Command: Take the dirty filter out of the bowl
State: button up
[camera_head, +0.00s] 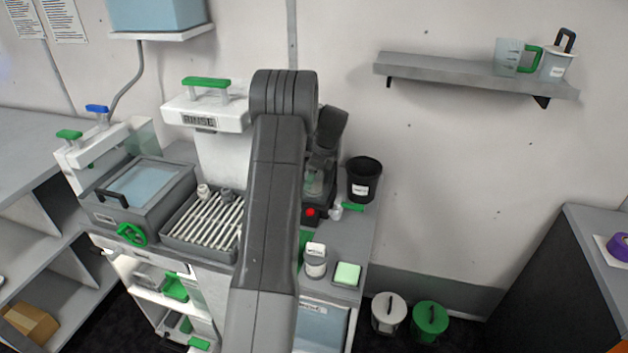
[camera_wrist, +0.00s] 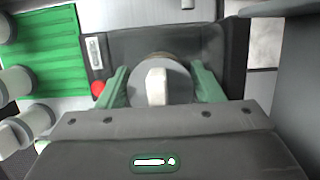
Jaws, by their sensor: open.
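My gripper (camera_wrist: 161,88) is open in the wrist view, with one green finger on each side of a round grey piece (camera_wrist: 182,82). This piece has a pale upright tab (camera_wrist: 156,86) in its middle and sits on a dark unit; I cannot tell for certain that it is the dirty filter. The fingers look apart from the tab. My arm hides most of that unit, and the bowl's inside cannot be seen.
A black bin (camera_head: 364,178) stands right of the unit at the back of the counter. A grey rack of white bars (camera_head: 203,228) lies to the left.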

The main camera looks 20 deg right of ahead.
jog(key=c, duration=0.6)
jog(key=shift+c, duration=0.2)
